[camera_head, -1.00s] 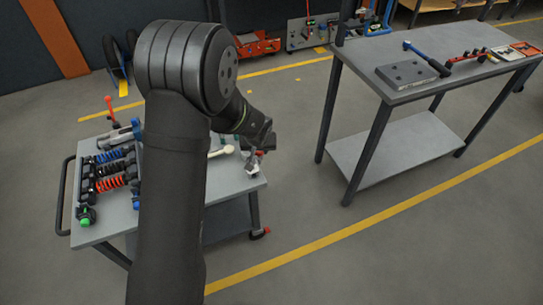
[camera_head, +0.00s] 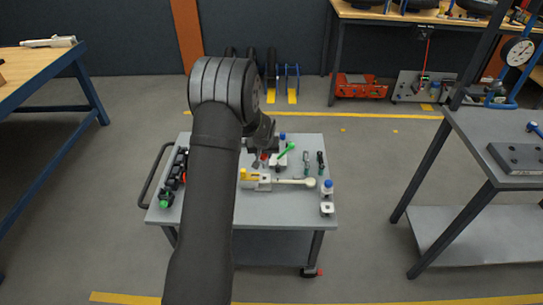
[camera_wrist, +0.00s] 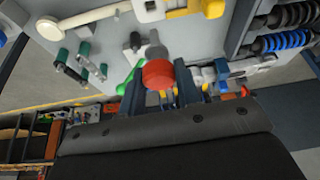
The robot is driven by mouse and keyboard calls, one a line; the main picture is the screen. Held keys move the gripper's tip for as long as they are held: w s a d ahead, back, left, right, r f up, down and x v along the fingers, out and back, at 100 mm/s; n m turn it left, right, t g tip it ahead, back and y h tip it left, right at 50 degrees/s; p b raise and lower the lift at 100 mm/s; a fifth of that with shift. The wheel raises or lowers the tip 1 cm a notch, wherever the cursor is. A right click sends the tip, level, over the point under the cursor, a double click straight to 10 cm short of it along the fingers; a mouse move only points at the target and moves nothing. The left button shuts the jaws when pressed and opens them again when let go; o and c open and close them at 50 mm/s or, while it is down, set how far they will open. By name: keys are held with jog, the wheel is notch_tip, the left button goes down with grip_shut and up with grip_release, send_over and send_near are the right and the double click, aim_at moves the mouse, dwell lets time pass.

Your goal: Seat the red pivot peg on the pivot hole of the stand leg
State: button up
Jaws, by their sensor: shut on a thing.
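In the wrist view the red pivot peg (camera_wrist: 158,74) shows its round red head towards the camera, with a grey shaft beyond it. My gripper (camera_wrist: 160,92) is shut on it, dark fingers on either side of the head. In the head view my gripper (camera_head: 261,160) is above the cart top, and the peg shows as a small red spot. A pale bar with a rounded end (camera_head: 292,182) lies on the cart, joined to a white and yellow piece (camera_head: 250,178); it may be the stand leg. It also shows in the wrist view (camera_wrist: 95,17). I cannot make out the pivot hole.
The grey cart top (camera_head: 308,208) also carries a green-handled item (camera_head: 287,149), dark-handled tools (camera_head: 320,160) and a blue-capped item (camera_head: 327,187). Coil springs (camera_wrist: 287,40) lie at one side. A separate grey table (camera_head: 470,140) stands at the right, across open floor.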

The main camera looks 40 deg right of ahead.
jog(key=shift+f, duration=4.55)
jog(key=o, duration=1)
jog(key=shift+o, duration=0.2)
jog(key=v, duration=1.7)
jog(key=shift+s+r, duration=0.15)
jog(key=shift+s, duration=0.05)
jog(key=x, duration=1.7)
jog(key=shift+w, duration=0.2)
